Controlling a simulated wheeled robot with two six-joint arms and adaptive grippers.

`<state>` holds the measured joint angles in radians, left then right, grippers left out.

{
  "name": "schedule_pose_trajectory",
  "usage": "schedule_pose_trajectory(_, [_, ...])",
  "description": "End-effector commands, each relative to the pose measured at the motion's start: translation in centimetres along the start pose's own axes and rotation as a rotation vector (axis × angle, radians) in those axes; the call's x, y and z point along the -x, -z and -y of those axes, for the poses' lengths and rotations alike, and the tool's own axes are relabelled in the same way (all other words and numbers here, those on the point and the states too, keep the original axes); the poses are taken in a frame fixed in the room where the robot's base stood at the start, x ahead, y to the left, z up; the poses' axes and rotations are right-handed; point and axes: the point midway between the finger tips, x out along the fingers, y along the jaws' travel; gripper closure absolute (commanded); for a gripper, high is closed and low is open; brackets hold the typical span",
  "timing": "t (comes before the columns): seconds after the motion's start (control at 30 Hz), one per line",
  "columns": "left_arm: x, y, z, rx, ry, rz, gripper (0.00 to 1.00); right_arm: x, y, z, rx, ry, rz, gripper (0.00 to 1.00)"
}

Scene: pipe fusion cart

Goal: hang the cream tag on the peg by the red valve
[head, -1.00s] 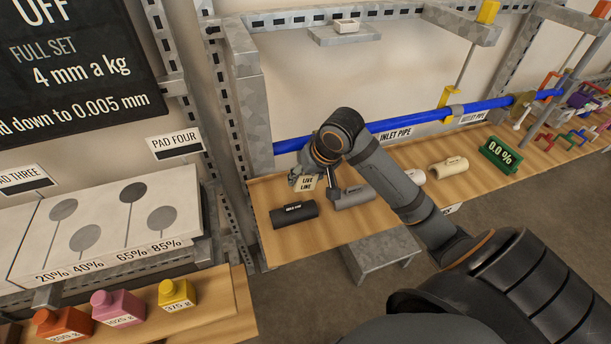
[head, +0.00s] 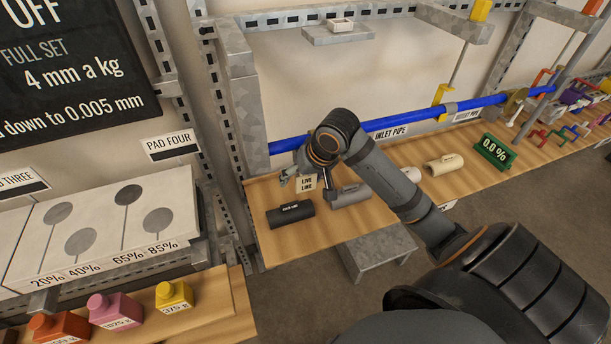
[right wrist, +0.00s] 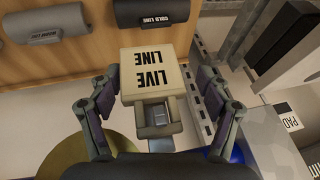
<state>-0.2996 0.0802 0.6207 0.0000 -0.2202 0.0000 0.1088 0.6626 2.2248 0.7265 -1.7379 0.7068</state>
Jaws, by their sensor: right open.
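The cream tag (head: 307,184), lettered LIVE LINE, is at the left end of the bench, beside my right wrist in the head view. In the right wrist view the tag (right wrist: 155,72) is between the spread fingers of my right gripper (right wrist: 158,82). The gripper is open, with a finger on each side and gaps visible. A grey piece shows below the tag's slotted end; I cannot tell whether it is a peg. In the head view my right gripper (head: 291,174) is partly hidden by its wrist. A red handle (head: 543,78) stands far right; I cannot confirm it is the red valve. My left gripper is out of view.
A black fitting (head: 290,214) and a grey fitting (head: 350,195) lie near the tag. The blue pipe (head: 400,123) runs behind. A cream fitting (head: 444,165) and a green display (head: 497,151) are farther right. A metal upright (head: 240,100) stands to the left.

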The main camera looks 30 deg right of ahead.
Motion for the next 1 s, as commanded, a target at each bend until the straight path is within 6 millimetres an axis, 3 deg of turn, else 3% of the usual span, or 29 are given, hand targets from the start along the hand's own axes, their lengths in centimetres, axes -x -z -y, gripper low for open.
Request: schedule_pose_trajectory(1.0, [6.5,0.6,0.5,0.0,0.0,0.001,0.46,3.2,-6.6,0.1,0.001,0.0,0.003,0.22])
